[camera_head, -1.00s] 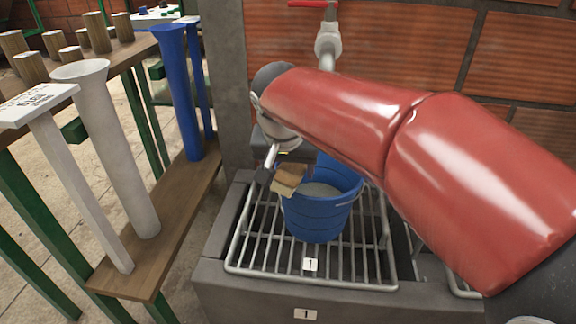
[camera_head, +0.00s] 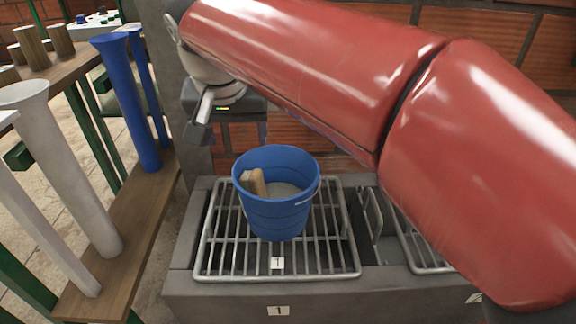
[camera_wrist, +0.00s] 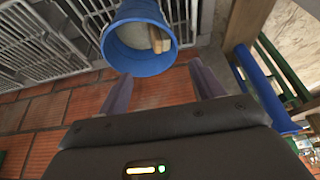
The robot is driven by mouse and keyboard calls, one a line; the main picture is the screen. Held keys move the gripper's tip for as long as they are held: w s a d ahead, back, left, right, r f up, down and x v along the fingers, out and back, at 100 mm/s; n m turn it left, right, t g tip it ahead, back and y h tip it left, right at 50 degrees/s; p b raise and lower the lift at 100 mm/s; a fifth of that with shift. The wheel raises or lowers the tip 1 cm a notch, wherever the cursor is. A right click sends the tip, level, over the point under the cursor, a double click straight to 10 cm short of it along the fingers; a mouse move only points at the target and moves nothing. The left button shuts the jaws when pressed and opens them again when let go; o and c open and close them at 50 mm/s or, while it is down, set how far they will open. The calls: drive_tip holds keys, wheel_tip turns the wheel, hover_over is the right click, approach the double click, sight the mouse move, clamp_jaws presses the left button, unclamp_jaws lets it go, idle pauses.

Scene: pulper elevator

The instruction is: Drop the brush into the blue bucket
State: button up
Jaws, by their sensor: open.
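The blue bucket (camera_head: 277,215) stands upright on a metal grate in the head view. The brush (camera_head: 257,184), with a tan wooden body, is inside it, leaning against the inner left wall. The wrist view also shows the bucket (camera_wrist: 141,58) with the brush (camera_wrist: 156,40) inside. My gripper (camera_head: 197,132) is above and to the left of the bucket, clear of it. In the wrist view its two fingers (camera_wrist: 158,88) are spread apart with nothing between them.
The grate (camera_head: 235,262) sits on a grey concrete trough. A wooden rack (camera_head: 140,235) with white and blue tubes stands at the left. A brick wall (camera_head: 350,160) is behind. A second grate (camera_head: 425,250) lies to the right.

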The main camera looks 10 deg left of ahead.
drive_tip(key=s+d+f+m, duration=0.1)
drive_tip(key=d+f, duration=0.1)
drive_tip(key=d, duration=0.9)
drive_tip(key=s+d+f, duration=0.1)
drive_tip(key=d+f, duration=0.2)
drive_tip(key=d, duration=0.8)
drive_tip(key=s+d+f+m+t+h+p, duration=0.1)
drive_tip(key=s+d+f, duration=0.7)
drive_tip(key=d, duration=0.3)
drive_tip(key=shift+s+d+f+m, duration=0.15)
drive_tip(key=shift+s+f+m, duration=0.1)
drive_tip(key=shift+f+m, duration=0.15)
